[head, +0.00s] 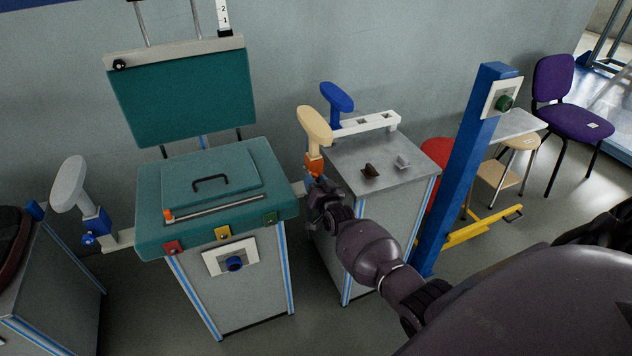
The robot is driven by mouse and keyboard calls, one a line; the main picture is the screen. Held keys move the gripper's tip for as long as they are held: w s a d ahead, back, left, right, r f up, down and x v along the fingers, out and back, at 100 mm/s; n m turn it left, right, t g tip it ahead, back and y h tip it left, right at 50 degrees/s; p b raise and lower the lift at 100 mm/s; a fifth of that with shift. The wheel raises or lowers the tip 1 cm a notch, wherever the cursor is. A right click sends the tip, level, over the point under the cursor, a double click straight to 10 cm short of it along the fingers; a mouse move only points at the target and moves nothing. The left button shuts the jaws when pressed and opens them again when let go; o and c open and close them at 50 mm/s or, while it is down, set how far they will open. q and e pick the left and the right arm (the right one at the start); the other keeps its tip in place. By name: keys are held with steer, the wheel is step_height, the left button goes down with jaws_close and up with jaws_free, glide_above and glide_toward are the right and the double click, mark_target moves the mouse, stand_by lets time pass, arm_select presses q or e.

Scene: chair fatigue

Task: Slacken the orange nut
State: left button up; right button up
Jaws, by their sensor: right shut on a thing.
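A cream armrest (315,127) stands upright on an orange collar (314,165) at the right side of the teal seat. The orange nut (308,189) is low on this collar, mostly hidden by my gripper. My right gripper (314,189) reaches in from the lower right and is shut at the nut, just below the armrest. Its fingertips are small and dark here, so their exact hold is hard to see. My left gripper is not in view.
The teal seat (155,225) and backrest (185,95) are left of my gripper. A grey cabinet (350,155) with small handles and a blue armrest (335,96) stands close behind. A blue post (465,150) rises to the right. A grey armrest (70,184) is far left.

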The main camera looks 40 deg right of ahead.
stand_by(0.3)
steer(key=o, duration=0.9)
steer(key=shift+o, duration=0.2)
steer(key=shift+s, duration=0.15)
steer(key=p+v, duration=0.2)
steer(key=v, duration=0.8)
steer(key=shift+s, duration=0.3)
